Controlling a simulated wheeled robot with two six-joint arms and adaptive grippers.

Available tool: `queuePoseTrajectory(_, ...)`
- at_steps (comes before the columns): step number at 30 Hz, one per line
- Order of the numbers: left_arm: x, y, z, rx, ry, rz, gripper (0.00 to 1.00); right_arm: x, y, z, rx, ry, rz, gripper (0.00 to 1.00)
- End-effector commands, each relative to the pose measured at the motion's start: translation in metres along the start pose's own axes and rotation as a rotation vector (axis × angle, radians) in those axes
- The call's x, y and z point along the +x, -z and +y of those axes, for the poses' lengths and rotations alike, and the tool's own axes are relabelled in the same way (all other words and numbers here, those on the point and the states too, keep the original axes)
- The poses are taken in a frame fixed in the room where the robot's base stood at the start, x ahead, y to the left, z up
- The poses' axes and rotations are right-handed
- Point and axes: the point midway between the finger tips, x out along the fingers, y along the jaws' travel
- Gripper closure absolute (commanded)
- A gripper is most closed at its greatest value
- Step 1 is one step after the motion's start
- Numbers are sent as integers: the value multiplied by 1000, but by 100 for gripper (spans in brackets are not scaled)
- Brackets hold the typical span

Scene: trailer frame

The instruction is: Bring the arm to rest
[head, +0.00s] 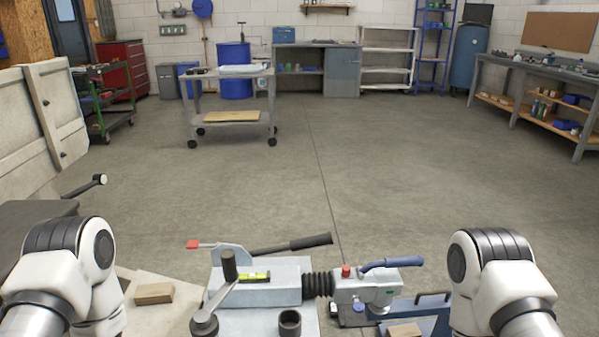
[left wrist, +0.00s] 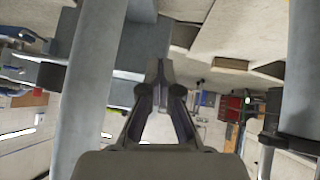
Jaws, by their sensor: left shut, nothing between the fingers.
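My left gripper (left wrist: 160,72) shows in the left wrist view with its two fingers drawn together at the tips and nothing between them. Grey metal bars (left wrist: 97,85) run past it on both sides; I cannot tell how close they are. In the head view only the white and black joints of my two arms show, at the lower left and lower right. Both grippers are outside that view.
A grey trailer coupling (head: 275,290) with a black bellows (head: 318,285), a blue handle (head: 392,264) and a crank lever (head: 229,285) stands between my arms. A wooden block (head: 154,293) lies to its left. A wheeled cart (head: 232,95) stands further off.

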Motion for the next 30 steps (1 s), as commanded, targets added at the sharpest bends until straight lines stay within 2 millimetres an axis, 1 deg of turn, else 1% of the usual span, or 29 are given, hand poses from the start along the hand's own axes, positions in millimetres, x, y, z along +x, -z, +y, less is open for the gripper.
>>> queuePoseTrajectory(1,-7,-26,4,9,8,-84,100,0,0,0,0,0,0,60)
queuePoseTrajectory(2,-12,-42,7,15,13,-136,100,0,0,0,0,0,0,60)
queuePoseTrajectory(3,-21,-64,8,20,25,-210,100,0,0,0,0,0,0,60)
queuePoseTrajectory(5,-36,-95,10,28,43,-321,100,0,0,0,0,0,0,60)
queuePoseTrajectory(6,-48,-113,11,32,57,-395,100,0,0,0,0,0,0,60)
queuePoseTrajectory(8,-68,-138,10,34,81,-503,100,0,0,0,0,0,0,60)
queuePoseTrajectory(9,-82,-153,9,34,98,-573,100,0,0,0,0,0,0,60)
queuePoseTrajectory(11,-104,-172,6,22,127,-676,100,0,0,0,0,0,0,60)
queuePoseTrajectory(12,-118,-184,4,9,148,-746,100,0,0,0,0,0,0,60)
queuePoseTrajectory(13,-125,-192,3,6,155,-801,100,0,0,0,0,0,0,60)
queuePoseTrajectory(14,-140,-172,7,8,152,-786,100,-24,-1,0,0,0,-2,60)
queuePoseTrajectory(15,-149,-161,9,8,151,-782,100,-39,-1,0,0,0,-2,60)
queuePoseTrajectory(17,-161,-149,11,8,151,-780,100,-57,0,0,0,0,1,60)
queuePoseTrajectory(20,-183,-126,16,8,151,-779,100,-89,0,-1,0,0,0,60)
queuePoseTrajectory(27,-248,-61,30,8,150,-777,100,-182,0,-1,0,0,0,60)
queuePoseTrajectory(30,-262,-48,32,8,150,-777,100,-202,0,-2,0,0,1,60)
